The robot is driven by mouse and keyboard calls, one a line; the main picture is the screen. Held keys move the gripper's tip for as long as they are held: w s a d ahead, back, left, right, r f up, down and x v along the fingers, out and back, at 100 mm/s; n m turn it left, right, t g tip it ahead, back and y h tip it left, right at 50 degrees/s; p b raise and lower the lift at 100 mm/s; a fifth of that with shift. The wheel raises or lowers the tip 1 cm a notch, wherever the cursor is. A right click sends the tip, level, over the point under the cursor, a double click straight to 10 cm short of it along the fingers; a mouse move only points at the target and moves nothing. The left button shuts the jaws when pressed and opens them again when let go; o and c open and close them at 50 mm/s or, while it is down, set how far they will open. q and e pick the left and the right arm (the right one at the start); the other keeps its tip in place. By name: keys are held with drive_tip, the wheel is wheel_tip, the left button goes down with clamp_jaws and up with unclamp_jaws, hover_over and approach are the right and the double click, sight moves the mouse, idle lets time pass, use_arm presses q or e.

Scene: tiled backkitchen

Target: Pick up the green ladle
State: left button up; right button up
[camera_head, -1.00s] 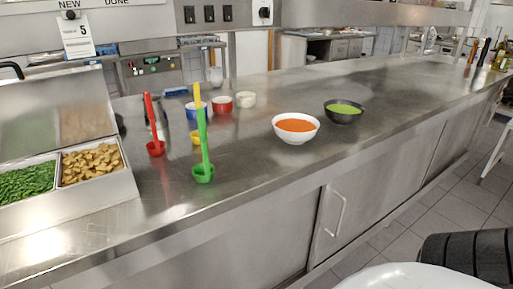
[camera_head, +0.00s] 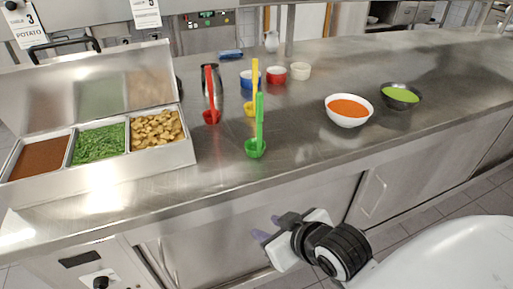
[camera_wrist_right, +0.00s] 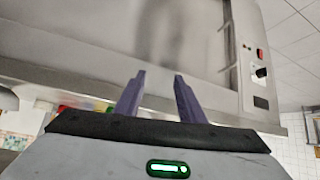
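The green ladle (camera_head: 260,124) stands upright on the steel counter, its cup at the bottom and its handle pointing up. A yellow ladle (camera_head: 255,85) stands just behind it and a red ladle (camera_head: 210,92) stands to its left. My right gripper (camera_head: 267,228) is below and in front of the counter edge, apart from the green ladle. In the right wrist view its two purple fingers (camera_wrist_right: 157,98) are spread with nothing between them. My left gripper is not in view.
A steel bin (camera_head: 187,150) with food compartments stands at the left of the counter (camera_head: 300,170). Blue, red and cream cups stand behind the ladles. A white bowl (camera_head: 348,121) of orange soup and a dark bowl (camera_head: 417,104) of green soup stand right. Counter before the green ladle is clear.

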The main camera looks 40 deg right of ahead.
drive_tip(key=w+d+r+m+t+h, duration=0.1)
drive_tip(key=w+d+r+t, duration=0.15)
drive_tip(key=r, duration=0.35)
drive_tip(key=w+d+r+m+t+h, duration=0.1)
drive_tip(key=w+d+r+t, duration=0.15)
drive_tip(key=w+r, duration=0.2)
drive_tip(key=m+t+h, duration=0.1)
drive_tip(key=t+h, duration=0.1)
drive_tip(key=t, duration=0.1)
approach(260, 104)
drive_tip(key=shift+t, duration=0.3)
drive_tip(key=b+x, duration=0.1)
drive_tip(key=b, duration=0.1)
drive_tip(key=b+x, duration=0.2)
drive_tip(key=b, duration=0.1)
drive_tip(key=b+x, duration=0.2)
drive_tip(key=shift+w+d+f, duration=0.15)
drive_tip(key=shift+f, duration=0.15)
drive_tip(key=shift+w+d+r+b, duration=0.1)
drive_tip(key=shift+w+r+b, duration=0.15)
drive_tip(key=shift+b, duration=0.9)
drive_tip(key=shift+w+d, duration=0.1)
drive_tip(key=shift+w, duration=0.25)
drive_tip(key=x, duration=0.4)
drive_tip(key=shift+w+f, duration=0.15)
drive_tip(key=shift+w, duration=0.05)
drive_tip(key=shift+c, duration=0.2)
